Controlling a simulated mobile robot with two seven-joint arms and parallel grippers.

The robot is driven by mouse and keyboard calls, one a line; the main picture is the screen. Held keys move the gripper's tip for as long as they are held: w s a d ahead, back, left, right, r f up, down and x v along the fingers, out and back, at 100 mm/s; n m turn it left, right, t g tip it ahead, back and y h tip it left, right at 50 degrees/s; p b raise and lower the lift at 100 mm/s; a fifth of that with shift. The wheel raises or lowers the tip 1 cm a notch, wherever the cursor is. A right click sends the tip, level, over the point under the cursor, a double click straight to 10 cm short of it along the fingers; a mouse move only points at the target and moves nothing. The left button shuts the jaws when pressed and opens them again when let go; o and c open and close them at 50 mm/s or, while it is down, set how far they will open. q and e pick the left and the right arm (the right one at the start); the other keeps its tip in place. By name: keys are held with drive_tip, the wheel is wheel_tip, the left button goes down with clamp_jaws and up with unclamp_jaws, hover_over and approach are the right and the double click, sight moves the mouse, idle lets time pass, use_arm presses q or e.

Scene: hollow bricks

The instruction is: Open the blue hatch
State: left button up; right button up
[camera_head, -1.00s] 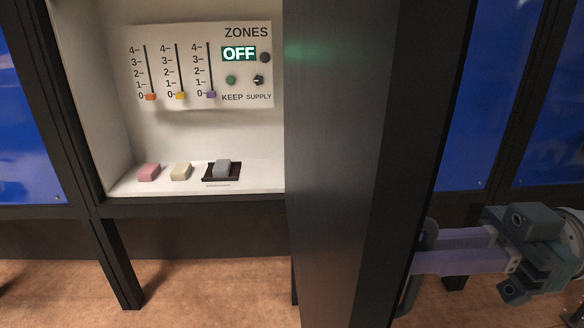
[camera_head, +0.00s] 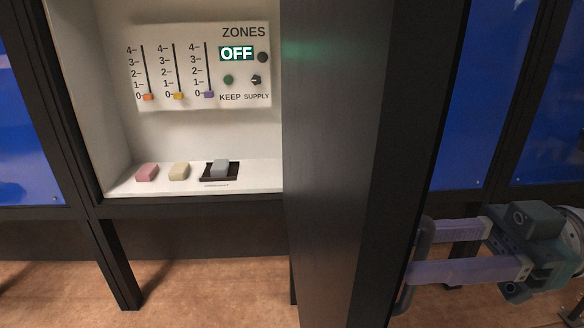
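The hatch (camera_head: 335,150) stands swung open, seen nearly edge-on as a tall dark panel with a black edge. Its dark inner face is toward the compartment. A dark bar handle (camera_head: 423,245) sticks out at its lower right. My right gripper (camera_head: 428,252) comes in from the right with two purple fingers spread apart, their tips at the handle. The fingers look open, and I cannot tell whether either one touches the bar. My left gripper is not in view.
The open compartment holds a ZONES panel (camera_head: 200,70) reading OFF, with several controls. Pink (camera_head: 147,172), cream (camera_head: 179,171) and grey (camera_head: 220,168) blocks sit on its shelf (camera_head: 260,176); the grey one is on a dark tray. Blue panels (camera_head: 25,140) stand left and right (camera_head: 552,110).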

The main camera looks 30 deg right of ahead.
drive_tip(key=b+v, duration=0.1)
drive_tip(key=v, duration=0.8)
drive_tip(key=shift+d, duration=0.2)
drive_tip(key=shift+s, duration=0.15)
